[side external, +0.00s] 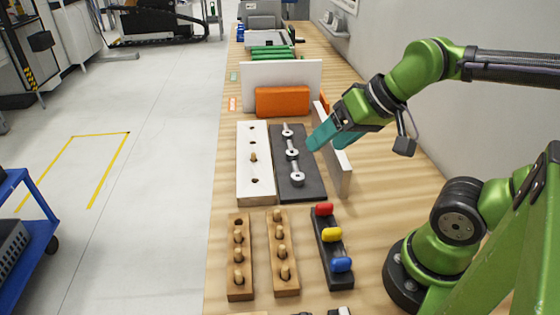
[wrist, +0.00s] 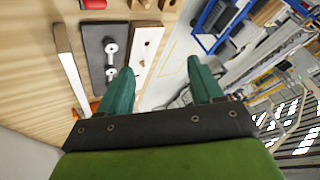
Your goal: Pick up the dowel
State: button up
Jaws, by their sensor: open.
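Several light wooden dowels stand upright in two brown wooden blocks, the left block (side external: 239,290) and the right block (side external: 285,289). The far hole of the left block looks empty. Another short dowel (side external: 253,157) stands in a white board (side external: 255,196) with dark holes. The white board also shows in the wrist view (wrist: 147,52). My gripper (side external: 318,141) has teal fingers, is open and empty, and hangs above the right side of the black plate. Its fingers (wrist: 160,82) are well apart in the wrist view. No dowel is between them.
The black plate (side external: 290,186) carries silver bolts. An upright pale panel (side external: 338,170) stands right of it. An orange block (side external: 282,102) and a white upright panel (side external: 254,73) are behind. A black rack (side external: 336,268) holds red, yellow and blue pieces at the front.

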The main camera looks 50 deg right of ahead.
jog(key=c, duration=0.3)
